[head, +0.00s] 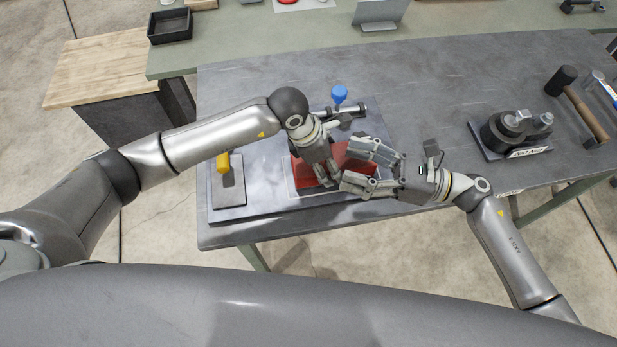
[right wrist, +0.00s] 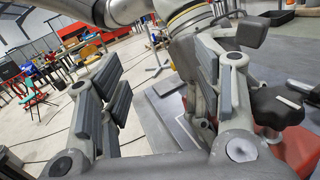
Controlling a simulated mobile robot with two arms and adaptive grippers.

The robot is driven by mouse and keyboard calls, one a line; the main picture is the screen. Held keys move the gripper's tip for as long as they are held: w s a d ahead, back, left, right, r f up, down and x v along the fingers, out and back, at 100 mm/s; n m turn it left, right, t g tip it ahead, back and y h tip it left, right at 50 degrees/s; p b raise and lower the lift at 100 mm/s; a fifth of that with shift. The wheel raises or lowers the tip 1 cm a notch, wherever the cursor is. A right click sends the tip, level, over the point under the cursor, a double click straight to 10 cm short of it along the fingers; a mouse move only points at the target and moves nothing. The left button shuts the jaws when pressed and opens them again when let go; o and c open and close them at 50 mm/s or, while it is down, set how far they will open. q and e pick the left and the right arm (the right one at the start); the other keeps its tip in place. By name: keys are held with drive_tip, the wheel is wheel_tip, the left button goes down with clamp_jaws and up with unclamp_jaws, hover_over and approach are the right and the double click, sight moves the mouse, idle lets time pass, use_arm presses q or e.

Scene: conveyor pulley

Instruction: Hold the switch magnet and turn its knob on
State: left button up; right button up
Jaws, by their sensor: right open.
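A red block (head: 306,173), which looks like the switch magnet, lies on a grey plate on the table in the head view, largely covered by my grippers. In the right wrist view its red body (right wrist: 298,147) shows at the right edge, with a dark knob-like part (right wrist: 277,107) bearing a white mark. My left gripper (head: 327,178) points down at the red block; its fingers look close together, but whether they grip it is unclear. My right gripper (head: 351,165) is open, coming in from the right beside the left gripper, with nothing visible between its fingers.
A plate with a yellow-handled part (head: 223,162) lies left of the block. A blue-knobbed metal part (head: 340,95) stands behind it. A dark weight set (head: 515,132) and a hammer (head: 578,103) lie at right. The table (head: 440,85) is clear at the back middle.

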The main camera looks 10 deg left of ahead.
drive_tip(key=s+a+r+n+g+h, duration=0.2)
drive_tip(key=s+a+n+g+h, duration=0.2)
drive_tip(key=a+g+h, duration=0.3)
drive_tip(key=shift+s+a+n+g+h, duration=0.35)
drive_tip(key=shift+s+a+g, duration=0.4)
drive_tip(key=shift+g, duration=0.35)
drive_tip(key=shift+d, duration=0.1)
